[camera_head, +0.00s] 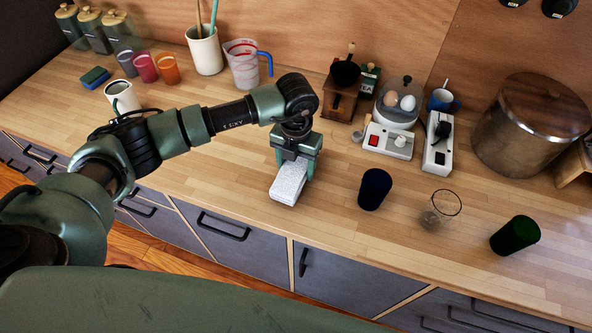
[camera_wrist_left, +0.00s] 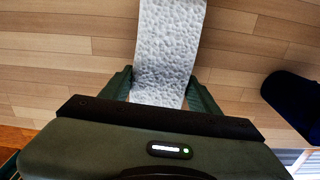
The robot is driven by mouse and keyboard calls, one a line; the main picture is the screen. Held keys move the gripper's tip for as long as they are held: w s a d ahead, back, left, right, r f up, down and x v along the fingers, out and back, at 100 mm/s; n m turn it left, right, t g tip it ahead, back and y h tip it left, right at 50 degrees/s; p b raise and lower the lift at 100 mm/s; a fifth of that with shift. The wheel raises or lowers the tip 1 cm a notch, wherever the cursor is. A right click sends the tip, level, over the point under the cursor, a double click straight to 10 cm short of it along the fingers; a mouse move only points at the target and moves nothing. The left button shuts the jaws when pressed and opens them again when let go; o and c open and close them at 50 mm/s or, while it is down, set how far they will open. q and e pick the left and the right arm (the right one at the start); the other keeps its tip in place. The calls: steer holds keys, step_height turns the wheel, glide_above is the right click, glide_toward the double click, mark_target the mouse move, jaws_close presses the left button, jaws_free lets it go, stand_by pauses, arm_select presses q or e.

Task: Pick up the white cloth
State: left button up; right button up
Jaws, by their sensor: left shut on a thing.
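The white cloth (camera_head: 288,183) is a folded, textured, oblong piece at the front part of the wooden counter. My left gripper (camera_head: 296,172) reaches down over it and is shut on it, with a finger at each side. In the left wrist view the cloth (camera_wrist_left: 168,45) runs up between the two green fingers of the left gripper (camera_wrist_left: 160,92). I cannot tell whether the cloth still touches the counter. My right gripper is not in view.
A dark blue cup (camera_head: 374,189) stands just right of the cloth, then a clear glass (camera_head: 440,209) and a dark green cup (camera_head: 515,235). Behind are an egg cooker (camera_head: 388,139), a grinder (camera_head: 340,103) and a large pot (camera_head: 530,125). The counter (camera_head: 220,165) left of the gripper is clear.

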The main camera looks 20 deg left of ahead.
mark_target(296, 166)
arm_select(q)
step_height(296, 166, up, 18)
steer(key=b, duration=0.4)
steer(key=shift+b, duration=0.35)
